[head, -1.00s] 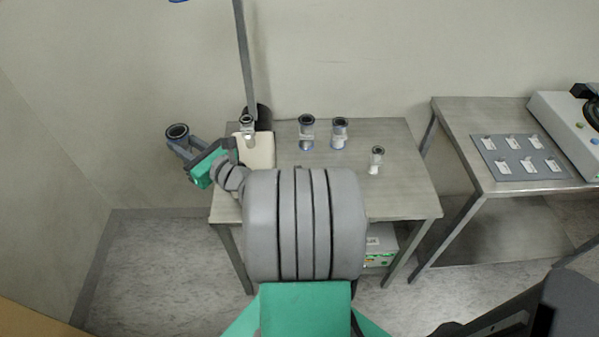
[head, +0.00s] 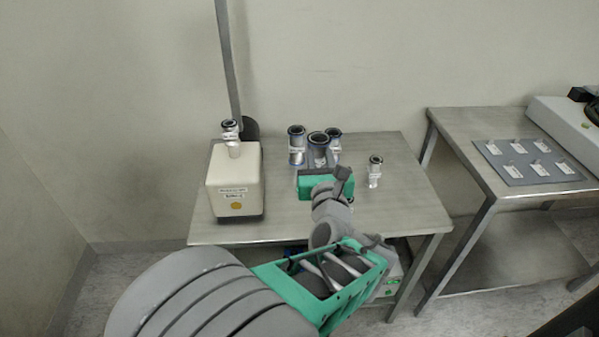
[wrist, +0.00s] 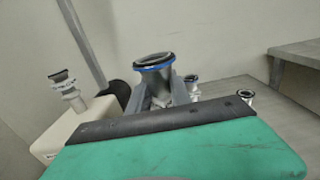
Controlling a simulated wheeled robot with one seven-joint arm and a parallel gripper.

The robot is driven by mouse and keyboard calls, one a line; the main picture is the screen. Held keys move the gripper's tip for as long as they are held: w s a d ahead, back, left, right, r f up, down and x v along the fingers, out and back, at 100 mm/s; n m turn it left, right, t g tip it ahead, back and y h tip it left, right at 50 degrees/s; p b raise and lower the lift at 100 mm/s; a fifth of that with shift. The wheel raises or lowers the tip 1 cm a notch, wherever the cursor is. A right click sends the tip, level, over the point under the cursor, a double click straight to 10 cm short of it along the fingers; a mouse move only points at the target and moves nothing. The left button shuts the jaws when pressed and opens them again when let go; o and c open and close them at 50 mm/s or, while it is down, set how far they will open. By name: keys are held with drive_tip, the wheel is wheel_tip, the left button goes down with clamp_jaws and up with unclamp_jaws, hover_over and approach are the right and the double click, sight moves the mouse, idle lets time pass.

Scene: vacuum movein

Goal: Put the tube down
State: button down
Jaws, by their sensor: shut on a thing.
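The tube (head: 318,139) is a short metal pipe with a wide dark-rimmed flange on top. It stands roughly upright in my gripper (head: 317,162), above or at the middle of the table (head: 272,226). In the wrist view the tube (wrist: 156,66) shows a blue ring under its flange, and the fingers of my gripper (wrist: 165,92) are on either side of it. The gripper is shut on it. The tube's lower end is hidden behind the green gripper body, so I cannot tell whether it touches the table.
A smaller tube (head: 375,172) stands to the right. A cream pump box (head: 235,185) with a fitting on top stands left. The table's front left is clear. A second table (head: 470,130) is at right.

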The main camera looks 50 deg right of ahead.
drive_tip(key=shift+w+d+f+b, duration=0.8)
drive_tip(key=shift+w+f, duration=0.7)
drive_tip(key=shift+f, duration=0.45)
drive_tip(key=shift+w+d+f+b, duration=0.8)
drive_tip(key=shift+w+f, duration=0.7)
drive_tip(key=shift+f, duration=0.5)
drive_tip(key=shift+w+d+f+b, duration=0.8)
drive_tip(key=shift+w+f, duration=0.7)
drive_tip(key=shift+f, duration=0.45)
drive_tip(key=c, duration=1.2)
unclamp_jaws()
drive_tip(key=shift+r, duration=0.3)
drive_tip(key=b+v, duration=0.1)
drive_tip(key=v, duration=1)
drive_tip(key=shift+s+a+f, duration=0.1)
drive_tip(key=shift+s, duration=0.1)
drive_tip(key=shift+s+a, duration=0.15)
drive_tip(key=shift+a, duration=0.2)
